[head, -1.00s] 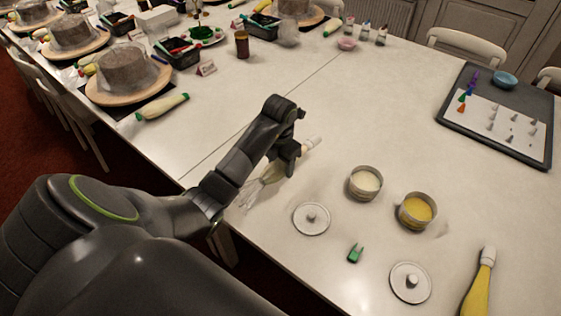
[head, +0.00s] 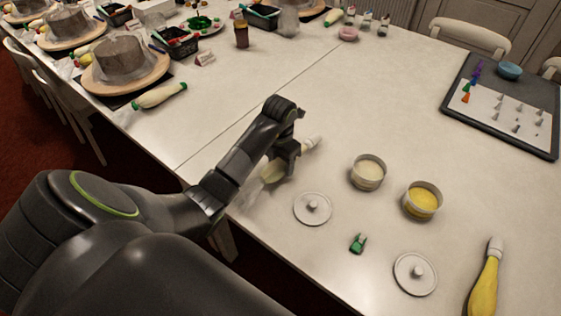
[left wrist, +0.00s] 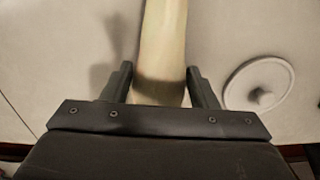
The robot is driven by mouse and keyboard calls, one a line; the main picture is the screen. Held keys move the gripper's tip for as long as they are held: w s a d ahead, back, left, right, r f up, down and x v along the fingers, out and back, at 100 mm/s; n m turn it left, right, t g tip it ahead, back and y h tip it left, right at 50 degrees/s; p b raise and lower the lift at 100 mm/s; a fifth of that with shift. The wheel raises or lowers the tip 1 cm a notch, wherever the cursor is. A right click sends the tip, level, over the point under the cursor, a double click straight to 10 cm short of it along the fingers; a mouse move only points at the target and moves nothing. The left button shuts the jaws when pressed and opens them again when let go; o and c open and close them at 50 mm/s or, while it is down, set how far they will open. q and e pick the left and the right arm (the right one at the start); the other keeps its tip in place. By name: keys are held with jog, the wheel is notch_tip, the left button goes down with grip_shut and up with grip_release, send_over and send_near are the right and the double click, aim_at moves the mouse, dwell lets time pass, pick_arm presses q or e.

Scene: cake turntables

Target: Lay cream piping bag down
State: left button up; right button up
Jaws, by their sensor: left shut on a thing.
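The cream piping bag (head: 273,173) is pale cream with a white tip that points up and right in the head view. My left gripper (head: 287,153) is shut around it, over the table near its front edge. In the left wrist view the bag (left wrist: 162,45) runs between the two fingers of my left gripper (left wrist: 161,85). I cannot tell whether the bag touches the table. My right gripper is not in view.
A yellow piping bag (head: 485,284) lies far right.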

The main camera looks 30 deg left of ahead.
pick_arm(q)
jog(key=shift+f+b, duration=0.4)
jog(key=shift+f, duration=0.15)
jog(key=o, duration=0.8)
notch_tip(320, 180, up, 7)
jog(key=shift+p, duration=0.95)
notch_tip(320, 180, up, 10)
jog(key=p, duration=1.1)
jog(key=shift+s+r, duration=0.2)
jog(key=shift+r, duration=0.05)
jog(key=shift+d+f, duration=0.1)
